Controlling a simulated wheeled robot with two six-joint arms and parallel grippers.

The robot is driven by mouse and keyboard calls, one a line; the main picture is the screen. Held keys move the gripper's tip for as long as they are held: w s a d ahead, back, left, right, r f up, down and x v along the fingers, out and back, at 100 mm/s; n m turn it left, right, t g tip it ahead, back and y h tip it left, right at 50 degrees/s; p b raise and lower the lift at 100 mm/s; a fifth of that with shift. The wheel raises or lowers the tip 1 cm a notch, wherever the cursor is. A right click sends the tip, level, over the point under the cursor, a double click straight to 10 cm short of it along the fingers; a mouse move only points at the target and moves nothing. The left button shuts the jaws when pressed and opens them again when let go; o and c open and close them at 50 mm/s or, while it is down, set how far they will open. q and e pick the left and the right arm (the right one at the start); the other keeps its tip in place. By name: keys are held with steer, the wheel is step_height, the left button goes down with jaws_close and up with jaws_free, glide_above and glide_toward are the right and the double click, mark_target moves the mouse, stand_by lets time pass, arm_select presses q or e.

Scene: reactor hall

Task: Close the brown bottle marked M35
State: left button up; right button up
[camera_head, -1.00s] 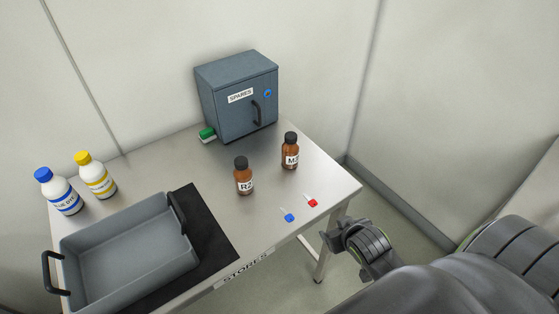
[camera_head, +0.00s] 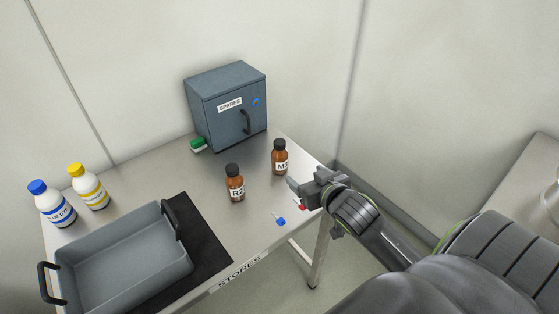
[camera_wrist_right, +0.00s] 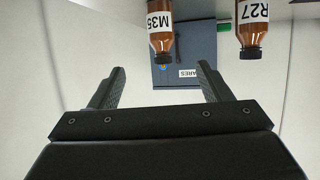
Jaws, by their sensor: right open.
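The brown bottle marked M35 (camera_head: 280,160) stands upright on the table, with a black cap on its top. In the right wrist view the M35 bottle (camera_wrist_right: 159,28) appears upside down, beyond the fingers and left of the other brown bottle. My right gripper (camera_head: 293,184) is at the table's right edge, just in front of M35, apart from it. In the right wrist view the gripper (camera_wrist_right: 162,88) is open, with nothing between its fingers. Whether the cap sits tight cannot be seen. My left gripper is not in view.
A brown bottle marked R27 (camera_head: 235,184) stands left of M35. A blue key-like piece (camera_head: 281,222) and a red one (camera_head: 301,206) lie near the front edge. A SPARES cabinet (camera_head: 227,126) stands behind. A grey tray (camera_head: 124,234), blue-capped bottle (camera_head: 52,207) and yellow-capped bottle (camera_head: 90,190) are left.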

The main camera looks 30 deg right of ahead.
mark_target(284, 159)
steer(key=x, duration=1.2)
steer(key=shift+r, duration=0.1)
steer(key=shift+w, duration=0.1)
steer(key=shift+p+x, duration=0.55)
steer(key=shift+x, duration=2)
steer(key=shift+r, duration=0.1)
steer(key=c, duration=1.3)
steer(key=shift+o, duration=0.2)
step_height(284, 159, up, 10)
steer(key=shift+r, duration=0.1)
steer(key=o, duration=0.5)
steer(key=c, duration=0.7)
